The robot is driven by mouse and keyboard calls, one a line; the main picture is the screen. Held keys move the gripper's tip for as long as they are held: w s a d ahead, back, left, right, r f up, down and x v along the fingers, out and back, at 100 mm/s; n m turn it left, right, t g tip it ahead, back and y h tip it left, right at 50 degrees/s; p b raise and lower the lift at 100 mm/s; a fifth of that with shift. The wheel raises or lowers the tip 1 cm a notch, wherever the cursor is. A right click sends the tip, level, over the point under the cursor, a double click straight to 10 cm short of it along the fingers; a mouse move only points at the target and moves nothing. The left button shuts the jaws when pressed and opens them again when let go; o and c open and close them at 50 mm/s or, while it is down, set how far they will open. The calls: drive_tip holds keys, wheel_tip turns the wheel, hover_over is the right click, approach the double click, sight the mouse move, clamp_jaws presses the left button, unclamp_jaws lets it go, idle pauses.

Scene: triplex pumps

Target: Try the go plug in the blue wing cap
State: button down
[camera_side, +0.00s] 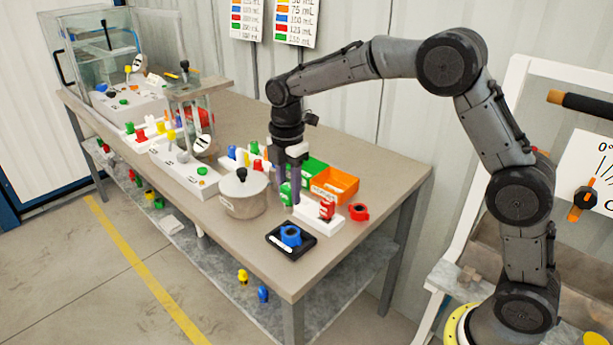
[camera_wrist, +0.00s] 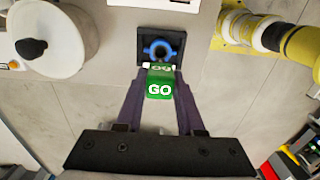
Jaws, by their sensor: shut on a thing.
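My gripper (camera_side: 291,192) is shut on the green go plug (camera_side: 285,193), which hangs above the bench. In the wrist view the go plug (camera_wrist: 159,90), marked "GO" in white, sits between the two dark fingers of my gripper (camera_wrist: 160,82). The blue wing cap (camera_side: 291,236) rests on a black square holder (camera_side: 279,250) near the bench's front corner. In the wrist view the blue wing cap (camera_wrist: 160,49) shows just beyond the plug, its round opening facing up. The plug and cap appear apart.
A white block (camera_side: 318,222) with a red gauge piece (camera_side: 327,208) stands close by my gripper. A red wing cap (camera_side: 359,212) lies right of it. A lidded metal pot (camera_side: 244,198) stands left. Green (camera_side: 313,168) and orange (camera_side: 335,184) bins stand behind.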

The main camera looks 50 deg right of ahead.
sight(290, 212)
drive_tip(key=shift+f, duration=2.65)
drive_tip(key=shift+f, duration=1.3)
idle(1.2)
idle(0.5)
drive_tip(key=shift+c, duration=2.2)
unclamp_jaws()
drive_tip(key=shift+r, duration=0.1)
